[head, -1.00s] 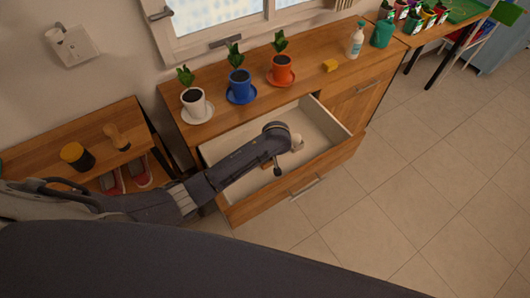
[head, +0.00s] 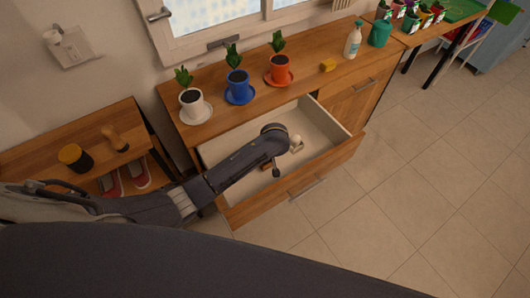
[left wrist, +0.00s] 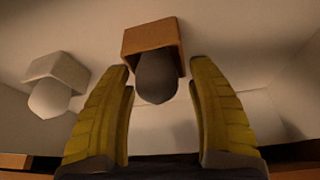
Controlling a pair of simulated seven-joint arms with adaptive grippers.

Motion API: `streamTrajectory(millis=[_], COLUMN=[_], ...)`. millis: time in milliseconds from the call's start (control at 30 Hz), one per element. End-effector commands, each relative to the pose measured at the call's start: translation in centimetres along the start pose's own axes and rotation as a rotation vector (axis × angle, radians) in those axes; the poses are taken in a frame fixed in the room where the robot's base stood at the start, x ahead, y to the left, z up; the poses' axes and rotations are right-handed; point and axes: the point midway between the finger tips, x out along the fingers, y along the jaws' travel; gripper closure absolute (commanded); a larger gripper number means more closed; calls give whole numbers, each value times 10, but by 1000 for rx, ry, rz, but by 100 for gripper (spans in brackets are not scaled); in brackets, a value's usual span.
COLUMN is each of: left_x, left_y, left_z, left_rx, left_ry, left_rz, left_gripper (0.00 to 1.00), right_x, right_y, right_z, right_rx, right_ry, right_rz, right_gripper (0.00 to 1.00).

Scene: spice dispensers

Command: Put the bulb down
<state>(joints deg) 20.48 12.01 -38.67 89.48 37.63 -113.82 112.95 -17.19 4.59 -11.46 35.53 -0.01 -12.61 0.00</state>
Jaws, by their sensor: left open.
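A bulb with an orange-brown square base (left wrist: 150,36) and a grey round end (left wrist: 156,78) is in the open drawer (head: 222,150). It appears to lie on the drawer floor. My left gripper (left wrist: 160,72) is open, with its yellow fingers on either side of the bulb's round end and visible gaps to both. A second bulb, with a pale grey base (left wrist: 56,70), lies to the left in the left wrist view. A white bulb also shows in the drawer in the head view (head: 297,142). My left arm hides part of the drawer and most of the gripper there.
The drawer front (head: 300,180) and its walls surround the gripper. Three potted plants, in white (head: 194,108), blue (head: 239,88) and orange (head: 280,70) pots, stand on the cabinet top. A yellow sponge (head: 327,65) and a white bottle (head: 353,41) stand further right.

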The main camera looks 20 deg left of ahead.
Motion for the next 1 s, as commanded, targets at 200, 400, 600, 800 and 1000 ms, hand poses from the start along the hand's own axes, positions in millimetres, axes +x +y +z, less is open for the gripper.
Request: streamTrajectory(millis=[200,400,600,800,1000], left_x=[-22,-59,-90,-112,-125], left_y=[2,2,2,2,1], left_z=[-3,-3,-3,-4,-4], left_rx=[-1,-5,-3,-2,-1], left_ry=[-2,-2,-2,0,1], left_rz=[6,7,7,5,4], left_gripper=[42,42,42,42,42], right_x=[0,0,0,0,0], right_y=[0,0,0,0,0], right_z=[0,0,-1,-1,-1], right_rx=[0,0,0,1,1], right_ry=[0,0,1,1,1], right_rz=[0,0,0,0,0], right_gripper=[48,48,48,48,48])
